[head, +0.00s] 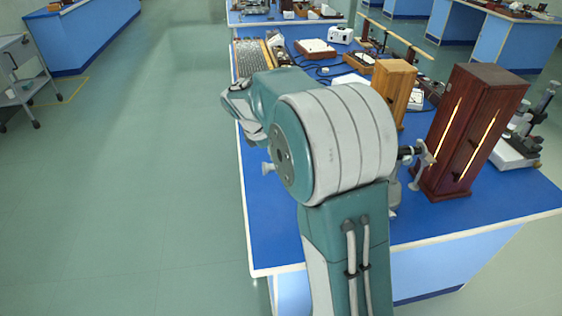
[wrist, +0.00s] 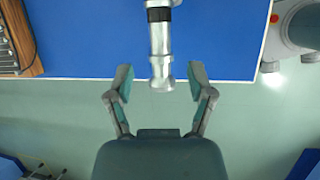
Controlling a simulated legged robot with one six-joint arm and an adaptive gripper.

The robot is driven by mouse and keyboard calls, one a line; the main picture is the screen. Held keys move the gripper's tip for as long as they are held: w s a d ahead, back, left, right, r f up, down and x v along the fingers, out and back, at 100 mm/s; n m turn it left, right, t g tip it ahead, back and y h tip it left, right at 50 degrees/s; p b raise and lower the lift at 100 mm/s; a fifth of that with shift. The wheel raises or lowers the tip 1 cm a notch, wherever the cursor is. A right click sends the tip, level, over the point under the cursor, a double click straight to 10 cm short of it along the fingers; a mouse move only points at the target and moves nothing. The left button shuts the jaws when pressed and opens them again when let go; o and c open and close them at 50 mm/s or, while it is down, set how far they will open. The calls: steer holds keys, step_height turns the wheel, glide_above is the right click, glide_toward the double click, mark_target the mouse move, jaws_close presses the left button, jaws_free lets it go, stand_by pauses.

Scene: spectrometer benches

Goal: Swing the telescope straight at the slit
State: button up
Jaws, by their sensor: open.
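The telescope (wrist: 160,45) is a silver tube with a black band. It enters the wrist view from the top and its end reaches past the bench edge. My gripper (wrist: 160,80) is open, one finger on each side of the tube's end, with gaps visible on both sides. In the head view a small silver end (head: 267,167), likely the telescope's, shows left of my arm. My arm hides most of the instrument. A metal fitting (head: 416,155) shows right of my arm, close to a dark wooden box (head: 480,120) with glowing vertical openings. The slit itself is not discernible.
The blue bench (head: 275,235) has clear room at its near left. A lighter wooden box (head: 395,85) and a metal instrument (head: 525,135) stand near the dark box. A wood-edged board (wrist: 30,40) lies at the wrist view's upper left. Floor on the left is free.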

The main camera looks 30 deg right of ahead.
steer(key=v, duration=0.6)
steer(key=shift+a+r, duration=0.1)
steer(key=shift+a, duration=0.05)
steer(key=s+a+m+t+y, duration=0.1)
steer(key=s+a+m, duration=0.2)
steer(key=s, duration=0.6)
steer(key=s+a+m+t+y, duration=0.2)
steer(key=s+m, duration=0.4)
steer(key=s, duration=0.3)
steer(key=s+a+r+m+t+y, duration=0.1)
steer(key=s+a+m+t, duration=0.1)
steer(key=s+m, duration=0.3)
steer(key=s+a, duration=0.1)
steer(key=s, duration=0.3)
steer(key=shift+a+y, duration=0.3)
steer(key=shift+y, duration=0.1)
steer(key=shift+d+r+m, duration=0.1)
steer(key=shift+r+m, duration=0.05)
steer(key=shift+m, duration=0.15)
